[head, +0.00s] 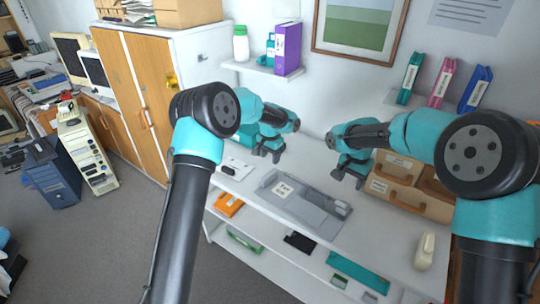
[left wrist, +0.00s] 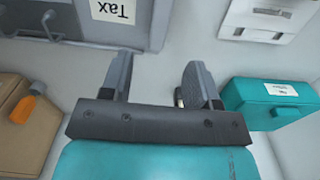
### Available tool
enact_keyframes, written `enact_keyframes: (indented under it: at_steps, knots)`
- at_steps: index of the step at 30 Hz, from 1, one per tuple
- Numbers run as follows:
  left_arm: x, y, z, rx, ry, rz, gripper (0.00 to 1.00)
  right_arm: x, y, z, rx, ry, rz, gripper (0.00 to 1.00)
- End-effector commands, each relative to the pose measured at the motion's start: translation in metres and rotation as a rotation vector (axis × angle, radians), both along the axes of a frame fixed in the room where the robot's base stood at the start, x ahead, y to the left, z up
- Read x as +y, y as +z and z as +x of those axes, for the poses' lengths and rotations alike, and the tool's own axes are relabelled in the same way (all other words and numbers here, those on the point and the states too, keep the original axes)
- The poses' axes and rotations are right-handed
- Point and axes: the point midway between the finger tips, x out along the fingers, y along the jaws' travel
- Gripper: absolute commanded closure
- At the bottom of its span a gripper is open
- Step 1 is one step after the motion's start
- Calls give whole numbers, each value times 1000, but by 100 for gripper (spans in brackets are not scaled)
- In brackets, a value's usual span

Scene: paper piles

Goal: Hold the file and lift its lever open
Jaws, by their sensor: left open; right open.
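A grey file (head: 318,212) lies on the white desk with a white label on it. The label reads Tax in the left wrist view, where part of the file (left wrist: 55,60) shows at the upper left. A metal part (left wrist: 42,25) shows on it at the top left edge; I cannot tell the lever's position. My left gripper (head: 267,152) is open and empty, above the desk behind the file; its fingers (left wrist: 158,82) also show in the left wrist view. My right gripper (head: 347,178) is open and empty, above the file's right side.
A teal box (left wrist: 275,104) stands right in the left wrist view, a brown box (left wrist: 18,128) left. A white stapler-like object (head: 425,250) lies at the desk's right. A shelf below holds a teal tray (head: 357,273).

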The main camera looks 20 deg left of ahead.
Motion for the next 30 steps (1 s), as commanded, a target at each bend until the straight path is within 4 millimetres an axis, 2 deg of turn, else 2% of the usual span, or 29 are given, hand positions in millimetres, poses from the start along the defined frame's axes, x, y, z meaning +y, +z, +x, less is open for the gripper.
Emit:
enact_keyframes:
  at_steps: [5, 21, 25, 30]
  knots:
    - [0, -18, 0, 2, 0, 0, 45, 0, 0, 0, 0, 0, 0, 45]
    - [0, -98, -1, 2, 0, -2, 45, 0, 0, 0, 0, 0, 0, 45]
    - [0, -110, 0, 1, 0, -2, 45, 0, 0, 0, 0, 0, 0, 45]
    - [0, -116, 0, 0, 0, -2, 45, 0, 0, 0, 0, 0, 0, 45]
